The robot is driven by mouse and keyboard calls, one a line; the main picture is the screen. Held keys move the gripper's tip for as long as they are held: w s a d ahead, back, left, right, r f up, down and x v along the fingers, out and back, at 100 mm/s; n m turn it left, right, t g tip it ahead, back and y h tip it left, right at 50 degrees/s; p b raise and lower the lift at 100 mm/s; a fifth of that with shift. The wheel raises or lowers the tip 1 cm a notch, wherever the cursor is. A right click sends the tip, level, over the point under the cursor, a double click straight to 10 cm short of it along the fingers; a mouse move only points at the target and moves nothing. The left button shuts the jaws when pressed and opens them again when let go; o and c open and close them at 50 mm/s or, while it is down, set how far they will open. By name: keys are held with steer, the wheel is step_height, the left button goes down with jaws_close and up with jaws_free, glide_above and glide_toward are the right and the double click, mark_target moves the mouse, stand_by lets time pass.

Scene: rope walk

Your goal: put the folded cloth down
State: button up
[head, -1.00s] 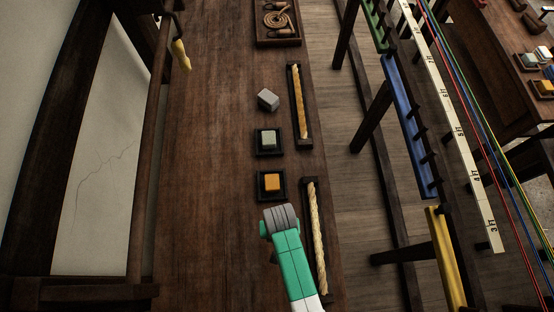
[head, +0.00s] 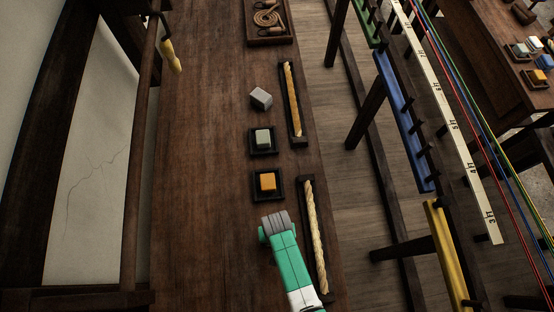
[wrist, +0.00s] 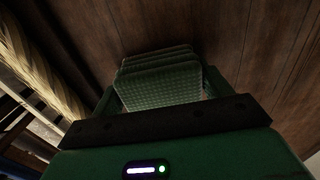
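My gripper (head: 274,227), with a green body, is over the dark wooden bench (head: 195,215) at the near end. It is shut on the folded cloth (head: 279,220), a layered stack that looks grey in the head view. In the wrist view the cloth (wrist: 160,83) looks dark green, with a waffle texture and stacked folds, between the two fingers. The bench surface shows beyond it. I cannot tell whether the cloth touches the bench.
A tray with an orange block (head: 267,182) is just beyond the cloth. Behind it are a tray with a pale green block (head: 263,138) and a loose grey block (head: 261,98). A rope in a holder (head: 314,225) lies close on the right. The bench to the left is clear.

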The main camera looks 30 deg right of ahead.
steer(key=o, duration=0.4)
steer(key=shift+o, duration=0.2)
step_height(320, 180, up, 12)
steer(key=p, duration=0.2)
steer(key=shift+r, duration=0.15)
